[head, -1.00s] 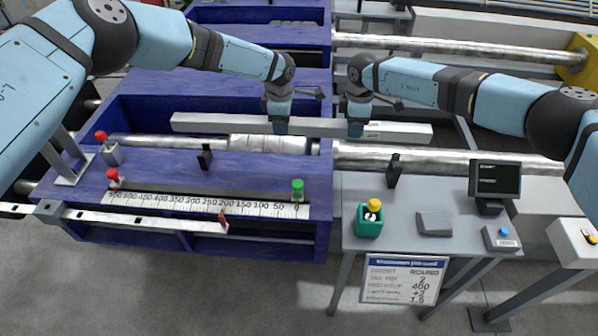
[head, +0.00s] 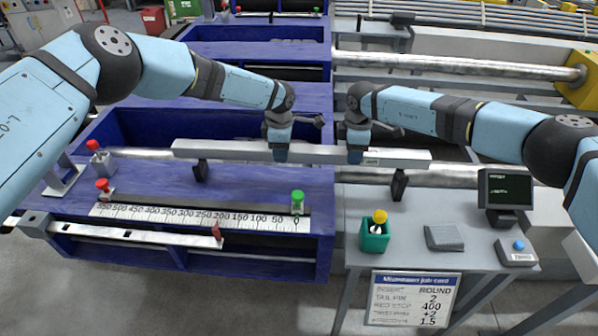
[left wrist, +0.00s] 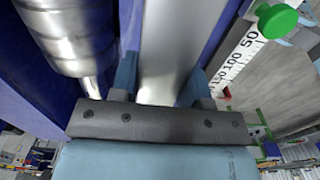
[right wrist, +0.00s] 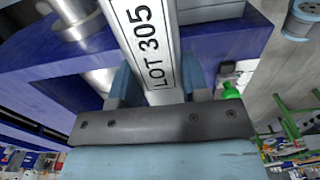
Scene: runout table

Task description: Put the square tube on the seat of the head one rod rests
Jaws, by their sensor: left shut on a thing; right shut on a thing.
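The square tube (head: 222,151) is a long grey bar held level across the bench. My left gripper (head: 281,156) is shut on it near the middle, and my right gripper (head: 356,158) is shut on it farther right. The tube fills the jaws in the left wrist view (left wrist: 170,45). In the right wrist view it bears the label LOT 305 (right wrist: 145,40). Two black rod rests, one at left (head: 201,172) and one at right (head: 399,185), stand under or just in front of the tube. Their tops meet its lower edge in the picture; I cannot tell whether they touch.
A blue bench (head: 150,185) carries a scale (head: 180,217), a green knob (head: 297,198) and red knobs (head: 102,185). The grey side table (head: 470,258) holds a green box (head: 374,238), a grey block (head: 444,238) and a monitor (head: 504,188). A job card (head: 414,299) hangs in front.

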